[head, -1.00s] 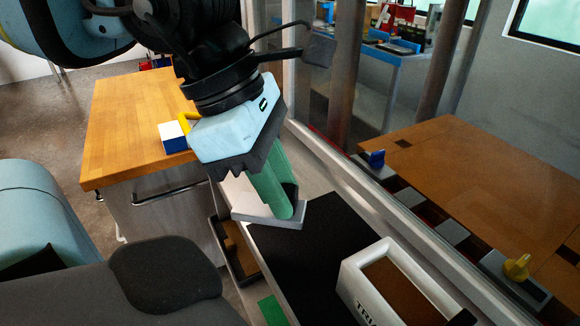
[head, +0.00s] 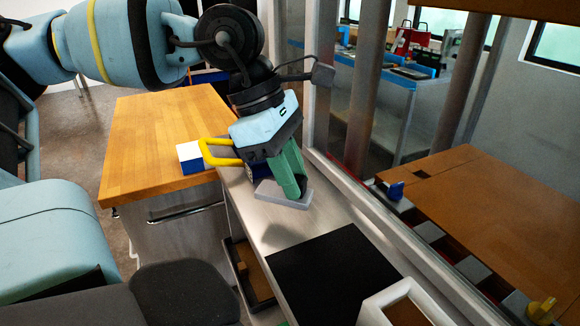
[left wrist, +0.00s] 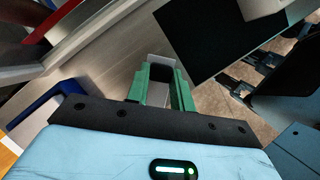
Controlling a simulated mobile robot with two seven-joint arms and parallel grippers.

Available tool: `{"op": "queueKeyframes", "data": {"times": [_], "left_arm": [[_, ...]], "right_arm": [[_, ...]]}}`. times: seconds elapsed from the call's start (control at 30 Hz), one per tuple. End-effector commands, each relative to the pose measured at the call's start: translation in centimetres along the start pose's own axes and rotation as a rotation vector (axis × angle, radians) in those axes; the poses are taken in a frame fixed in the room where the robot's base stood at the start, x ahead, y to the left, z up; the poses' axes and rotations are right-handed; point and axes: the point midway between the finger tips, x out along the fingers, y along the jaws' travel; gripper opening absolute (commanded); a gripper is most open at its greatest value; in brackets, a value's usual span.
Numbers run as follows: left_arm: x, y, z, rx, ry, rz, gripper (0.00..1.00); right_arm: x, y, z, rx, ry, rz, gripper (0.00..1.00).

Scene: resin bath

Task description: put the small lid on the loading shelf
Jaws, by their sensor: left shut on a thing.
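My left gripper (head: 291,178) has green fingers and points down, shut on the small lid. The lid (head: 272,195) is a flat light-grey plate, held nearly level over a long pale grey shelf (head: 262,212). I take this shelf to be the loading shelf. A shadow lies on it below and in front of the lid, which seems to be a little above the surface. In the left wrist view, the green fingers (left wrist: 161,92) frame part of the lid (left wrist: 158,60). My right gripper is not in view.
A black mat (head: 330,270) lies on the shelf nearer me, with a white-rimmed tray (head: 375,308) beside it. A yellow handle (head: 207,153) and a blue-and-white block (head: 189,155) are left of the gripper, by the wooden worktop (head: 150,130). A rail and posts border the shelf on the right.

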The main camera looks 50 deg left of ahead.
Motion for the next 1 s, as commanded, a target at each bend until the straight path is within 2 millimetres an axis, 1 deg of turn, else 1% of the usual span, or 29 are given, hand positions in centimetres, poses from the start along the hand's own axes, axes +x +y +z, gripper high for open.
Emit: {"op": "queueKeyframes", "data": {"times": [0.03,0.1,0.2,0.3,0.53,0.63,0.83,0.9,1.0], "left_arm": [[-0.1,1.1,-0.4,-0.005,-0.001,0.001,0.0],[-0.2,2.3,-0.9,-0.004,0.0,0.0,0.0],[-0.2,3.7,-1.5,-0.003,0.0,0.0,0.0],[-0.2,4.4,-1.8,-0.002,0.0,0.001,0.0],[-0.3,4.7,-1.9,0.001,0.0,0.0,0.0],[-0.3,5.5,-2.3,-0.003,0.001,0.0,0.0],[2.6,5.4,-3.5,-0.001,0.0,-0.004,0.0],[3.0,5.4,-3.6,0.0,0.001,-0.001,0.0],[3.0,5.4,-3.6,0.001,0.0,0.001,0.0]], "right_arm": [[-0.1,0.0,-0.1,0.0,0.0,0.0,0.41],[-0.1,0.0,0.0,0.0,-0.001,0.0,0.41],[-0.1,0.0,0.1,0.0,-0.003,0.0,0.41],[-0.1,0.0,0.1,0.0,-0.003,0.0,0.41],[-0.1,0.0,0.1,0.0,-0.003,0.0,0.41],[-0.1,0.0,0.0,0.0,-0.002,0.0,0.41],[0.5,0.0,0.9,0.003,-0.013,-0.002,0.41],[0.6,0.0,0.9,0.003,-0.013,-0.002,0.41],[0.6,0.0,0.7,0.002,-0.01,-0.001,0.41]]}}
